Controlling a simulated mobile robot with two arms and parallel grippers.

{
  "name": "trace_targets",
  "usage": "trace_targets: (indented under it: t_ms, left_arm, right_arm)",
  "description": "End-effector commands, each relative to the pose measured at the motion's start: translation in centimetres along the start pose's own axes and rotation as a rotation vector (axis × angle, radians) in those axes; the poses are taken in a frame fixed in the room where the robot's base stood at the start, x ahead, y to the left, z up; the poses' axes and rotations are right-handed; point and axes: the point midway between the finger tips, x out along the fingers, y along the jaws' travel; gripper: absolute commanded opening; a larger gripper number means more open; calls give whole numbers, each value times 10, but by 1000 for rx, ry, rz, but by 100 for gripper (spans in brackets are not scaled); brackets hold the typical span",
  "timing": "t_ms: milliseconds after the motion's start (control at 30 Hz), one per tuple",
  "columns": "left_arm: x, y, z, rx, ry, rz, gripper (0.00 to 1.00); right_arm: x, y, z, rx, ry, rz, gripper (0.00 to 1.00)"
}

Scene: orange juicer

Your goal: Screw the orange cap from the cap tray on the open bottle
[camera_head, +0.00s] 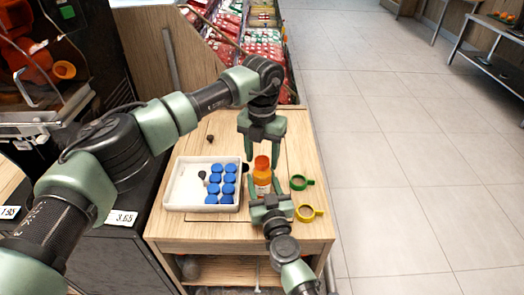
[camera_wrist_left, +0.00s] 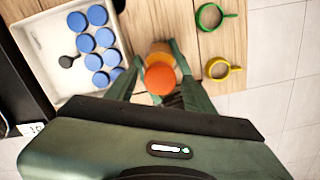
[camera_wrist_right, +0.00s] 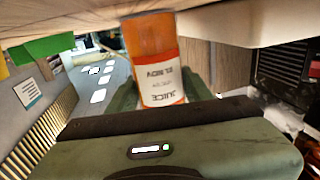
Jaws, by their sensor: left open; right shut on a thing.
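The orange juice bottle (camera_head: 262,181) stands upright above the wooden table, with a white and red label in the right wrist view (camera_wrist_right: 160,75). The orange cap (camera_head: 262,162) sits at its top; it also shows in the left wrist view (camera_wrist_left: 160,78). I cannot tell whether it is threaded on. My right gripper (camera_head: 268,196) is shut on the bottle from the near side. My left gripper (camera_head: 262,162) points down from above, open, with a finger on each side of the cap. The white cap tray (camera_head: 174,190) holds several blue caps (camera_head: 216,178) and no visible orange one.
A green ring with a handle (camera_head: 298,183) and a yellow one (camera_head: 306,213) lie right of the bottle. A small dark object (camera_head: 210,138) lies behind the tray. The table's right edge is close to the rings.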

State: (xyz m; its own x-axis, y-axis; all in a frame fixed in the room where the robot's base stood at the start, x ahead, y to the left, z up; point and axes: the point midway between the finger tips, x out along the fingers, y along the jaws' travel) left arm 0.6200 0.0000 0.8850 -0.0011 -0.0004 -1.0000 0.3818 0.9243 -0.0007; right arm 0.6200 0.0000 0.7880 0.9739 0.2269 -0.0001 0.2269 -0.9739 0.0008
Motion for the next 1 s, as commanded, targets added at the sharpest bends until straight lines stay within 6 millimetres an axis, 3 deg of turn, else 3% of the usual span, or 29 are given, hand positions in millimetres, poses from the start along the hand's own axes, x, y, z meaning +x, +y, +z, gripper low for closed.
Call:
trace_targets:
  t_ms: [133,167,333,767,800,900,1000]
  left_arm:
    - [0,0,0,0,0,0,53]
    - [0,0,0,0,0,0,48]
    - [0,0,0,0,0,0,0]
    - [0,0,0,153,-1,1,0]
    - [0,0,0,152,-1,1,37]
    - [0,0,0,152,-1,0,60]
    - [0,0,0,151,-1,0,60]
  right_arm:
    - [0,0,0,0,0,0,0]
    - [0,0,0,0,0,0,0]
    - [0,0,0,0,0,0,0]
    - [0,0,0,0,0,0,0]
    - [0,0,0,0,0,0,0]
    - [0,0,0,0,0,0,0]
    - [0,0,0,0,0,0,0]
